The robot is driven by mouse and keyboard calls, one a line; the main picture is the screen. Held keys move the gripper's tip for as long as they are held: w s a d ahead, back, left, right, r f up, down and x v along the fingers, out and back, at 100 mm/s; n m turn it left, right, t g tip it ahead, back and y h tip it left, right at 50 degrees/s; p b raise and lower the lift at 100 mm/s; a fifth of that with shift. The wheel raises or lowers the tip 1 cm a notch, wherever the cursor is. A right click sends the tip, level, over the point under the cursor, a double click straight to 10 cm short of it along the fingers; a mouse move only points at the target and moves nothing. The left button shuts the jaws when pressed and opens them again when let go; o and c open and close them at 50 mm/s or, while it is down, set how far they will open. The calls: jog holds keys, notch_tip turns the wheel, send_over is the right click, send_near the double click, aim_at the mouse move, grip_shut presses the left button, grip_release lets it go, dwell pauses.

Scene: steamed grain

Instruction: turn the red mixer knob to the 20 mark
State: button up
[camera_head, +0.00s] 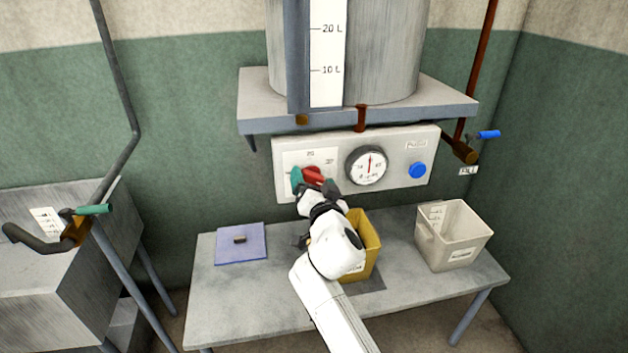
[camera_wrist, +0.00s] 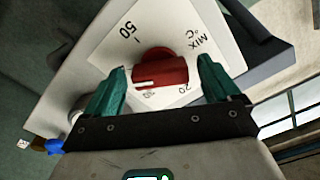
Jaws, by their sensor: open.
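The red mixer knob (camera_head: 313,174) is on a white dial plate at the left of the wall panel. In the wrist view the knob (camera_wrist: 160,68) shows a pale line near its lower left edge. The printed 20 mark (camera_wrist: 185,88) is at the knob's lower right, 50 is at upper left, and another mark below is too small to read surely. My gripper (camera_wrist: 162,72) is open, with one green finger on each side of the knob. Gaps show between fingers and knob. In the head view my gripper (camera_head: 311,183) partly covers the dial plate.
Right of the knob are a round gauge (camera_head: 367,165) and a blue button (camera_head: 418,170). Below, the table (camera_head: 230,300) holds a blue mat (camera_head: 226,254) with a small dark item, a yellow bin (camera_head: 369,240) behind my arm, and a beige bin (camera_head: 452,236). A shelf (camera_head: 450,104) overhangs the panel.

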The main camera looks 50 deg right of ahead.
jog(key=c, duration=1.1)
jog(key=shift+o, duration=0.2)
